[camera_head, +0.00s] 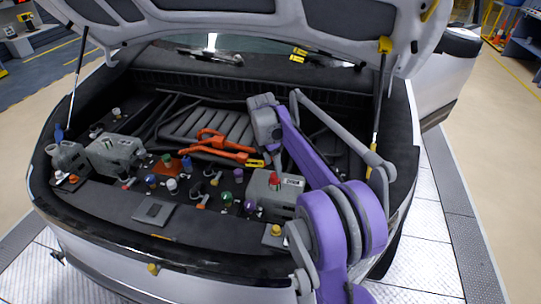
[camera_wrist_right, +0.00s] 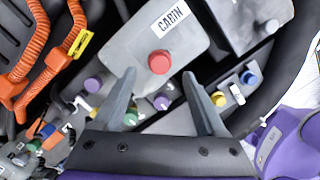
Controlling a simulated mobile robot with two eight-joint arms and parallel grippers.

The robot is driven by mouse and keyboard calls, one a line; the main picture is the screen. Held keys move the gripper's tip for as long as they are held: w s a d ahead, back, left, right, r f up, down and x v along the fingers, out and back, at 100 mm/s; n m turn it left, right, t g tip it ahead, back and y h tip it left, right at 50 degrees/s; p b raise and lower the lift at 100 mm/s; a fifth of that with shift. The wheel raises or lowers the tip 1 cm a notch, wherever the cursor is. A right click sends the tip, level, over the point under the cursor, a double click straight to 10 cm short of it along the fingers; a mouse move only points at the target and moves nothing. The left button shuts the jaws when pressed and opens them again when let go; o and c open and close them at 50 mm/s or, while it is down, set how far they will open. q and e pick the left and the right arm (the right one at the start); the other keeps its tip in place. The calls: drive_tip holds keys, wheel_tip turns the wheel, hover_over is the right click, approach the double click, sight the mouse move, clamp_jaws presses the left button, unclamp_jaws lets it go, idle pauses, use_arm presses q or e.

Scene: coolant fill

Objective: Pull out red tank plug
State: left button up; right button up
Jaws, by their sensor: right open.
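The red tank plug (camera_wrist_right: 159,62) is a round red cap on a grey tank (camera_wrist_right: 185,38) with a white CABIN label. In the head view the red plug (camera_head: 274,180) sits on the grey tank (camera_head: 262,192) at the right front of the engine bay. My right gripper (camera_wrist_right: 158,74) is open and empty. In the wrist view the plug appears just past the fingertips, between their lines. In the head view my right gripper (camera_head: 271,154) is above and behind the plug, its fingers partly hidden. My left gripper is not in view.
Orange cables (camera_head: 222,147) with a yellow tag lie left of the gripper. Several coloured caps (camera_head: 186,162) fill the bay's front. Another grey tank (camera_head: 113,155) stands at the left. The raised hood (camera_head: 240,20) is overhead, with a strut (camera_head: 378,100) at the right.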

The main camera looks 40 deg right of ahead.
sight(274, 176)
drive_tip(key=shift+d+f, duration=0.2)
drive_tip(key=shift+f, duration=1)
drive_tip(key=shift+d+f, duration=0.15)
drive_tip(key=shift+f, duration=1)
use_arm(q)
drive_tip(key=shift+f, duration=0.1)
use_arm(e)
clamp_jaws()
drive_tip(key=c, duration=0.8)
unclamp_jaws()
drive_tip(key=c, duration=0.3)
drive_tip(key=shift+r, duration=0.1)
drive_tip(key=shift+c, duration=0.2)
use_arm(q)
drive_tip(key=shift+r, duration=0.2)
use_arm(e)
drive_tip(key=shift+r, duration=0.3)
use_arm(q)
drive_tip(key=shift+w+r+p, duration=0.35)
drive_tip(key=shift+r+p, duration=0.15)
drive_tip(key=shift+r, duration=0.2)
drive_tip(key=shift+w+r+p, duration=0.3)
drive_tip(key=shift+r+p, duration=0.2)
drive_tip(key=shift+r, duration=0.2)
use_arm(e)
drive_tip(key=shift+r, duration=2.35)
